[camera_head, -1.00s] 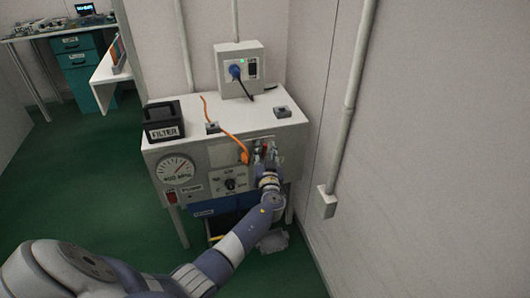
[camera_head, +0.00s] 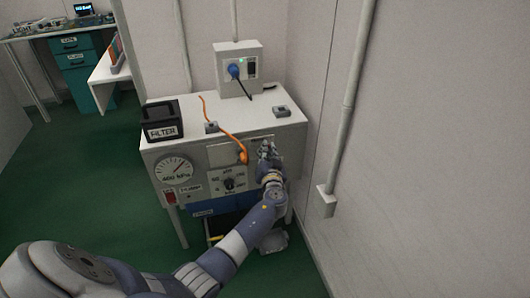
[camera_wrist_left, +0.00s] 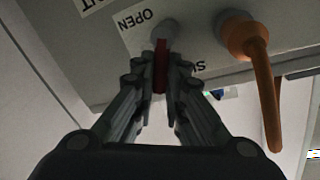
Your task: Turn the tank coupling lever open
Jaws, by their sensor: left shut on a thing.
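The red coupling lever (camera_wrist_left: 161,66) shows in the left wrist view, seen nearly edge-on below a round grey boss on the machine's panel. My left gripper (camera_wrist_left: 161,78) is shut on it, one finger on each side. An OPEN label (camera_wrist_left: 135,17) is beside the boss, and a second label starting with S is partly hidden behind the right finger. In the head view my left gripper (camera_head: 266,152) is at the right part of the cabinet's front (camera_head: 205,156) and hides the lever. My right gripper is not in view.
An orange hose (camera_head: 228,134) runs from the cabinet top to a fitting left of my gripper; it shows close by in the wrist view (camera_wrist_left: 263,75). A gauge (camera_head: 174,171) and a dial (camera_head: 229,184) are farther left. The wall and its pipe (camera_head: 349,100) stand to the right.

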